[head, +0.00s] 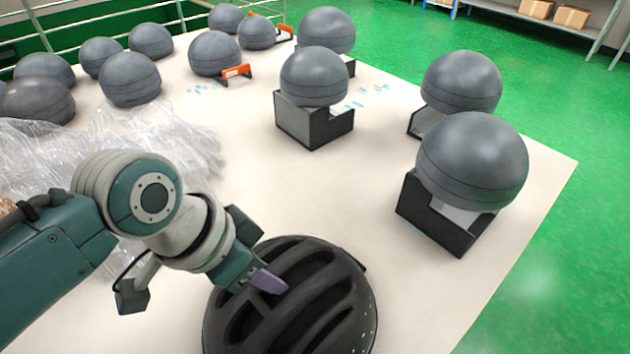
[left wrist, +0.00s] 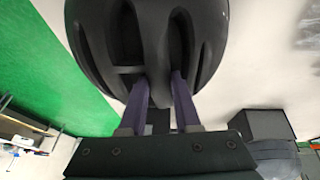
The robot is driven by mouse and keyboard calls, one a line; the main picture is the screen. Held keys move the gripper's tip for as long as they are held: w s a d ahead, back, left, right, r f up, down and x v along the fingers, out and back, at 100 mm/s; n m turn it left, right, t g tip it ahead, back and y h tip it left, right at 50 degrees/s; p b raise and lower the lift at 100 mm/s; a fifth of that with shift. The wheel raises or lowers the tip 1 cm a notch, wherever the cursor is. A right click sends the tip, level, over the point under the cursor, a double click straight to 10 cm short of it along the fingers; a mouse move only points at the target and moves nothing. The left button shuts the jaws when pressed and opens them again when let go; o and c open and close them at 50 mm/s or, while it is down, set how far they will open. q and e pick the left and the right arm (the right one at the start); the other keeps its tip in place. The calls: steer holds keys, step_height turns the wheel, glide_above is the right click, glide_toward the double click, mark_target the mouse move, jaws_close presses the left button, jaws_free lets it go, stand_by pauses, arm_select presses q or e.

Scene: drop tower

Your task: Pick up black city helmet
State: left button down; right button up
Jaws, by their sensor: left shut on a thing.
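The black city helmet (head: 330,290) with long vent slots is at the bottom middle of the head view, over the near part of the white table. My left gripper (head: 268,280) reaches it from the left, with a purple fingertip at its vents. In the left wrist view the helmet (left wrist: 100,45) fills the upper middle. There the two purple fingers of my left gripper (left wrist: 160,95) go up into its vents and are shut on it. Whether the helmet touches the table is hard to tell. My right gripper is in neither view.
Grey round headforms stand on the white table (head: 375,200); the nearest headform (head: 472,160) sits on a black stand (head: 435,222) at right. Crumpled clear plastic (head: 130,140) lies at left beside my arm. Shelves with cardboard boxes (head: 571,17) stand far back over the green floor.

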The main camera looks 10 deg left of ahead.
arm_select(q)
steer(key=shift+r, duration=0.1)
stand_by(0.5)
step_height(320, 180, up, 20)
steer(key=p, duration=0.4)
steer(key=shift+p, duration=0.3)
